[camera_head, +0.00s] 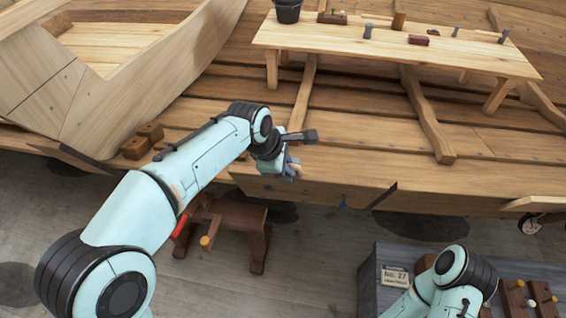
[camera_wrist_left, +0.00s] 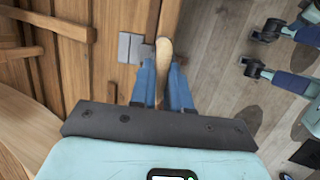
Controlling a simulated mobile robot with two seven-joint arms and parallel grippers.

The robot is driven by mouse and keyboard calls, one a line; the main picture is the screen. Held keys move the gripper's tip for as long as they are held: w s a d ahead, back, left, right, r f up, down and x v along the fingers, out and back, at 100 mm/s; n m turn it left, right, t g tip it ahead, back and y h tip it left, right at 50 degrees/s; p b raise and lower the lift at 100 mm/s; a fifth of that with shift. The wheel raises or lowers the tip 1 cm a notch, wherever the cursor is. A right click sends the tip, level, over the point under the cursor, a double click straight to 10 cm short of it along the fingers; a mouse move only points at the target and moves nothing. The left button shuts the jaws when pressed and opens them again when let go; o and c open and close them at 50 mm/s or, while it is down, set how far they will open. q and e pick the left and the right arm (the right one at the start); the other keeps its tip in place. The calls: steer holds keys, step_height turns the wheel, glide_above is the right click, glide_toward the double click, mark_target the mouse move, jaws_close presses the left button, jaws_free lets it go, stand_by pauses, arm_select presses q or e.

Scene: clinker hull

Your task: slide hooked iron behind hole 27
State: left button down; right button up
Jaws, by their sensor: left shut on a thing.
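My left gripper (camera_head: 292,170) is at the edge of the hull planking (camera_head: 330,192) in the head view. In the left wrist view its blue fingers (camera_wrist_left: 163,85) are shut on a pale wooden handle (camera_wrist_left: 163,50). Grey metal pieces (camera_wrist_left: 130,47) show just left of the handle, against the planks; I cannot tell whether they belong to the held tool, so I cannot confirm that it is the hooked iron. A sign reading 27 (camera_head: 395,277) is on a grey box. I cannot pick out hole 27 itself. My right gripper is out of view.
A wooden bench (camera_head: 385,45) with small tools and a dark bucket (camera_head: 288,10) stands inside the hull. A brown wooden stool (camera_head: 235,218) with a red-handled tool is below my left arm. The grey box (camera_head: 370,285) is at lower right. Floor between them is clear.

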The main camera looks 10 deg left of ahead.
arm_select(q)
steer(key=shift+d+p, duration=0.65)
steer(key=shift+d, duration=2.15)
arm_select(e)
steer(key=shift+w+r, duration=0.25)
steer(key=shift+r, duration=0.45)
arm_select(q)
steer(key=shift+d+p, duration=0.8)
steer(key=shift+d, duration=1.95)
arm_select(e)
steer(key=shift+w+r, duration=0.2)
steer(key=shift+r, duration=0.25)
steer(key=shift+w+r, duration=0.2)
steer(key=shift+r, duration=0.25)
arm_select(q)
steer(key=shift+w+d+p, duration=0.1)
steer(key=shift+d+p, duration=0.8)
steer(key=shift+d, duration=1.85)
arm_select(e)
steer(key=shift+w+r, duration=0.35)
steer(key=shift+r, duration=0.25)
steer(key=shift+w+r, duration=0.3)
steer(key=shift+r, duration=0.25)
arm_select(q)
steer(key=shift+r, duration=0.15)
